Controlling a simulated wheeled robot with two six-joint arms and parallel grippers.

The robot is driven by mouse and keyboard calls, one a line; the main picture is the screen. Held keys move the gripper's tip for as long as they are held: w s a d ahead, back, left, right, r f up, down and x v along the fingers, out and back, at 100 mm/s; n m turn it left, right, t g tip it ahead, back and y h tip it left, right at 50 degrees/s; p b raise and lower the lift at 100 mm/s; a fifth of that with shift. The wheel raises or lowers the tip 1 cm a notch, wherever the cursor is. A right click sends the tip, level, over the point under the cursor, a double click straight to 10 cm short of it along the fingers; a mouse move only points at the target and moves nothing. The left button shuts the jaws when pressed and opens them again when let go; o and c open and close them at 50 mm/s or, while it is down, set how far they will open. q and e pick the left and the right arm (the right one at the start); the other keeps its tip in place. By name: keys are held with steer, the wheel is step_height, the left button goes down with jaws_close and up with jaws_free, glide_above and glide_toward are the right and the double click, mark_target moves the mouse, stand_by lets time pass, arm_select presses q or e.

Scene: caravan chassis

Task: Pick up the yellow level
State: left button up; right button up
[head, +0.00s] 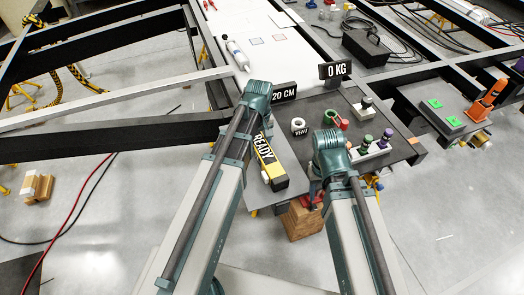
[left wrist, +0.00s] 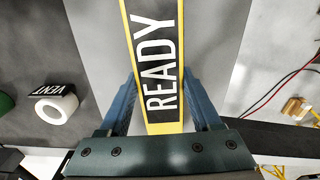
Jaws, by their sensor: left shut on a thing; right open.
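The yellow level (head: 266,160) is a bar with yellow edges and a black face lettered READY. It lies along the grey panel beside my left arm, which hides part of it. In the left wrist view the level (left wrist: 160,30) runs between the two fingers of my left gripper (left wrist: 159,85), which is shut on it. I cannot tell whether the level is clear of the surface. In the head view my left arm hides the left gripper's fingers. My right gripper (head: 316,190) is mostly hidden by its own arm, open, right of the level's near end.
A white roll (head: 299,126) by a VENT label, a green ring (head: 330,117) and several small bottles stand on the dark board. Signs read 20 CM (head: 284,93) and 0 KG (head: 335,70). A wooden block (head: 301,222) is below. Black chassis beams (head: 110,137) lie left.

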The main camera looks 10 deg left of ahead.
arm_select(q)
jaws_close()
steer(key=shift+r, duration=0.15)
